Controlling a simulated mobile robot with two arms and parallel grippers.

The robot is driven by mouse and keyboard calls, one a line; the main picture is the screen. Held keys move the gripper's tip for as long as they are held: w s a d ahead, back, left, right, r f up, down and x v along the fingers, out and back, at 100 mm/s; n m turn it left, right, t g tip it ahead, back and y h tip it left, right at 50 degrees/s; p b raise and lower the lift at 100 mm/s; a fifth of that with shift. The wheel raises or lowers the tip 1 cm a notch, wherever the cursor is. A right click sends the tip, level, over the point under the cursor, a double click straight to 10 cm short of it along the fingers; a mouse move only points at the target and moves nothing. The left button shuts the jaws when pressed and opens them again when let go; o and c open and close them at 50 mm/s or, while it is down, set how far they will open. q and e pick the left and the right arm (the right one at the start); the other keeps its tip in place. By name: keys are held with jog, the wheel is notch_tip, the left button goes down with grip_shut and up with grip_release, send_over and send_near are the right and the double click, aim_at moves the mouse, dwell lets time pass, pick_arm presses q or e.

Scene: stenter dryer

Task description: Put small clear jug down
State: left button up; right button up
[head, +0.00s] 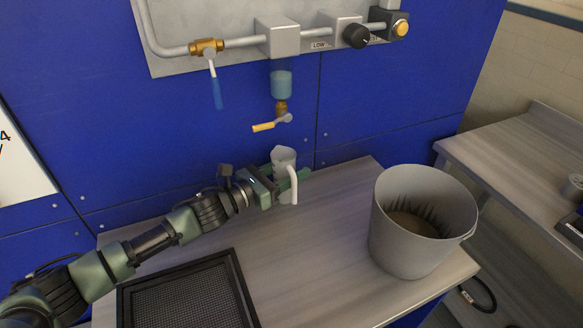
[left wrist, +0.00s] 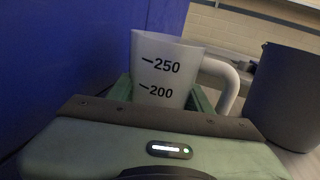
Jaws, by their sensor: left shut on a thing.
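The small clear jug (head: 283,155) is a pale, translucent measuring jug with a white handle. My left gripper (head: 281,184) is shut on it near the back of the table, in front of the blue panel. In the left wrist view the jug (left wrist: 165,75) stands upright between the green fingers, with the marks 250 and 200 facing me and its handle to the right. My right gripper is not in view.
A large grey bucket (head: 405,255) stands on the table at the right. A black mesh tray (head: 241,290) lies at the front left. The tabletop between them is clear. A tap with a yellow handle (head: 264,127) hangs above the jug.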

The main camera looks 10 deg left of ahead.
pick_arm(q)
jog(key=shift+f, duration=0.2)
jog(key=o, duration=1.3)
jog(key=shift+r, duration=0.1)
jog(key=shift+o, duration=0.2)
jog(key=shift+r, duration=0.1)
jog(key=b+v, duration=0.2)
jog(key=v, duration=0.9)
jog(key=shift+b, duration=0.3)
jog(key=shift+s+a, duration=0.35)
jog(key=shift+s, duration=0.05)
